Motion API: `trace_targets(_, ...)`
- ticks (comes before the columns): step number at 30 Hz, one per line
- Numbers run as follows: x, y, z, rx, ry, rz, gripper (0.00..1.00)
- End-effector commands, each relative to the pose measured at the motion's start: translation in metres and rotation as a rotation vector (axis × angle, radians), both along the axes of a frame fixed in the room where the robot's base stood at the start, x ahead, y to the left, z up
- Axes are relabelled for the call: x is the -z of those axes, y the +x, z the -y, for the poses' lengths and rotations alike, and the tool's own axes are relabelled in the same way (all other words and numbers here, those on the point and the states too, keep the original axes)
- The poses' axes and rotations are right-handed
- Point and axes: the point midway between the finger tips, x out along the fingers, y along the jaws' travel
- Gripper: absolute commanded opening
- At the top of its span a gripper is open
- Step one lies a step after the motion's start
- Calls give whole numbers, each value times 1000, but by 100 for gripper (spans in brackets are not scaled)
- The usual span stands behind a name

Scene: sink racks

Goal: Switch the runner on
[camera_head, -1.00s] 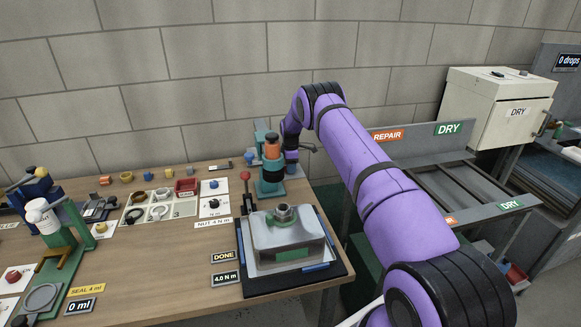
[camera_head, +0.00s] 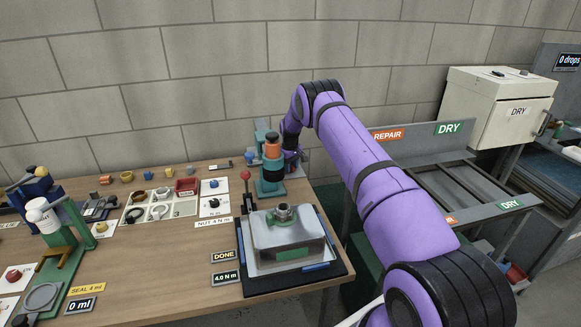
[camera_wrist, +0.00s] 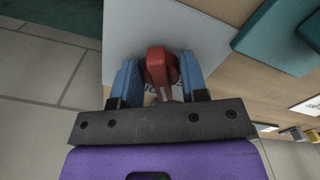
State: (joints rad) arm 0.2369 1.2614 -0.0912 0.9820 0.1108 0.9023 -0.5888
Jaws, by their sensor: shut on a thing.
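The runner (camera_head: 272,168), a teal stand with an orange and dark head, stands at the back right corner of the bench. In the wrist view a red switch knob (camera_wrist: 157,62) sits on a pale grey plate (camera_wrist: 205,30). My gripper (camera_wrist: 160,66) has its blue fingers on both sides of the knob and is shut on it. In the head view my wrist is just right of the runner, and the knob is hidden there.
A metal housing (camera_head: 262,246) sits in a dark tray in front of the runner, with signs reading DONE and 4.0 N m. A red-topped lever (camera_head: 246,176) stands left of the runner. Grey racks (camera_head: 465,185) stand right.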

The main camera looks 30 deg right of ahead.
Motion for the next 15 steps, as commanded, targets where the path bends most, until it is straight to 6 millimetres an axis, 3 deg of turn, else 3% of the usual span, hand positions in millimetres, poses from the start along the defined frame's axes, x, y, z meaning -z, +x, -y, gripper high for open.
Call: trace_targets(15, 0, 0, -2, 413, -1, 0, 17)
